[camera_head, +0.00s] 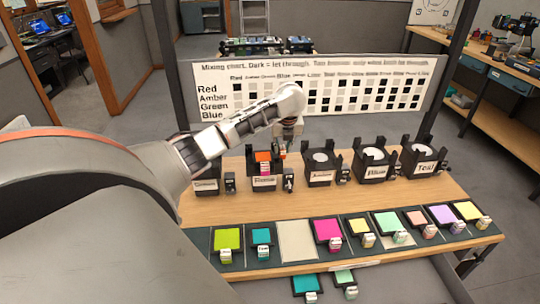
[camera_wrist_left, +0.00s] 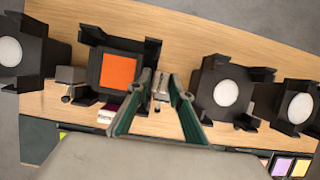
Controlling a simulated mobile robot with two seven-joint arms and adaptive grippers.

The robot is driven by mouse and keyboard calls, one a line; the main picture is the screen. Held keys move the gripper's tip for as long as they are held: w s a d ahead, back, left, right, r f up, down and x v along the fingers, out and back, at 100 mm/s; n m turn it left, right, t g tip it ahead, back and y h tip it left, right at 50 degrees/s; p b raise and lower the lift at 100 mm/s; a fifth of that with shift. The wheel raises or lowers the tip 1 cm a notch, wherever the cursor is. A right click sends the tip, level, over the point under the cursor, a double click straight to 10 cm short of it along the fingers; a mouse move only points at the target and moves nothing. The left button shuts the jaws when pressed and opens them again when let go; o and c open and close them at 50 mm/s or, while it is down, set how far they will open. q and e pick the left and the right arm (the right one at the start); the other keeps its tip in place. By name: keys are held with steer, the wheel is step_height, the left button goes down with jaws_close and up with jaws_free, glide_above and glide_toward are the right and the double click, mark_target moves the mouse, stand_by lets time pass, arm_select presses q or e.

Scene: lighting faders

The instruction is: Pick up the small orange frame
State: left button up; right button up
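An orange square (camera_head: 264,157) sits in the second black holder from the left, with a pink and white tag at its front. The orange square (camera_wrist_left: 118,69) shows flat and whole in the left wrist view, inside the dark holder. A paler salmon frame (camera_head: 417,218) lies in the front tray. My left gripper (camera_head: 287,140) hangs over the row of holders, just right of the orange one. In the left wrist view its fingers (camera_wrist_left: 162,80) are apart, to the right of the orange square, with nothing clearly held. My right gripper is out of view.
Several black holders with white discs, such as the Teal holder (camera_head: 420,157), line the back of the wooden table (camera_head: 350,200). The front tray (camera_head: 296,240) holds several coloured frames. A mixing chart (camera_head: 320,85) stands behind. My left arm covers the table's left side.

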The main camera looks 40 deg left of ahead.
arm_select(q)
steer(key=shift+w+a+f, duration=0.15)
steer(key=shift+f, duration=0.35)
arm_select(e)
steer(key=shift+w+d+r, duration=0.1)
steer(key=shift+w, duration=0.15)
arm_select(q)
jaws_close()
steer(key=shift+r, duration=0.15)
